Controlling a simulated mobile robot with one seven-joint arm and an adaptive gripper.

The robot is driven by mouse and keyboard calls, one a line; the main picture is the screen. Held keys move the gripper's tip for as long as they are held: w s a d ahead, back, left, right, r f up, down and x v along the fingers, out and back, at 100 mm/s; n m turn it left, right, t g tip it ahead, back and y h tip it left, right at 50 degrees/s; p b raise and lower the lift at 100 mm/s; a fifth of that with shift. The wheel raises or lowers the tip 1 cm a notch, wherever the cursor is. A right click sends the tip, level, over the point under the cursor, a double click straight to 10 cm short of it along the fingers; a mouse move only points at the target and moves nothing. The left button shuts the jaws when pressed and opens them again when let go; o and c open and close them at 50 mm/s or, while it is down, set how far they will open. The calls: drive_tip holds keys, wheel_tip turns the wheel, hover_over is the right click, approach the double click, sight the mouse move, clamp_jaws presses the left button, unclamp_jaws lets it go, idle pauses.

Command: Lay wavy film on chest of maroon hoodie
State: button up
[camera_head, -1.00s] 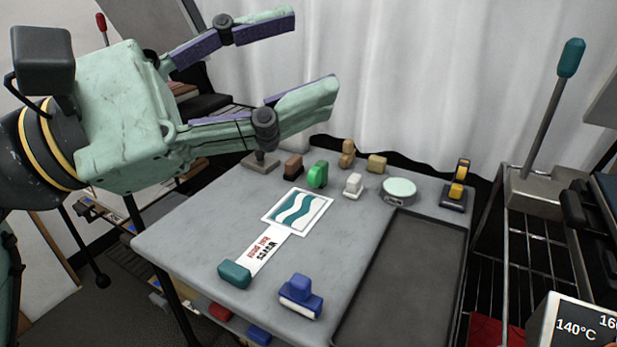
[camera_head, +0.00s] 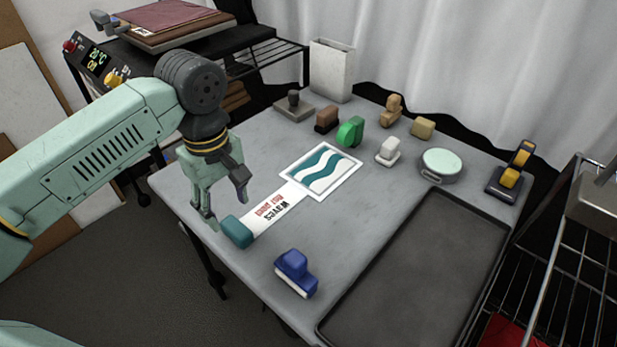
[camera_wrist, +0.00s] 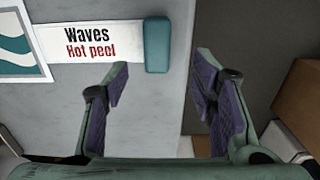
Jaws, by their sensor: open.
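The wavy film (camera_head: 320,172) lies flat on the grey table, with teal and white waves in a white border. Its white strip, printed "Waves Hot peel" (camera_head: 270,210), runs to a teal tab (camera_head: 237,231) near the table's edge. The strip (camera_wrist: 90,40) and tab (camera_wrist: 158,45) show in the wrist view, with part of the film (camera_wrist: 20,45). My gripper (camera_head: 226,208) is open and empty, pointing down beside the tab, not around it. A folded maroon cloth (camera_head: 165,14), apparently the hoodie, lies on the press at the back left; its chest is not clear.
A blue-handled block (camera_head: 295,272) stands near the front edge. Green (camera_head: 350,131), brown (camera_head: 326,119) and white (camera_head: 388,151) blocks, a round tin (camera_head: 441,163) and a tape dispenser (camera_head: 511,170) stand behind. A dark tray (camera_head: 420,265) covers the right side.

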sight(235, 227)
drive_tip(key=f, duration=0.2)
drive_tip(key=f+p, duration=0.1)
drive_tip(key=f, duration=0.3)
drive_tip(key=shift+d+f+p, duration=0.2)
drive_tip(key=shift+d+p, duration=0.15)
drive_tip(key=shift+p, duration=0.05)
drive_tip(key=shift+c, duration=0.2)
clamp_jaws()
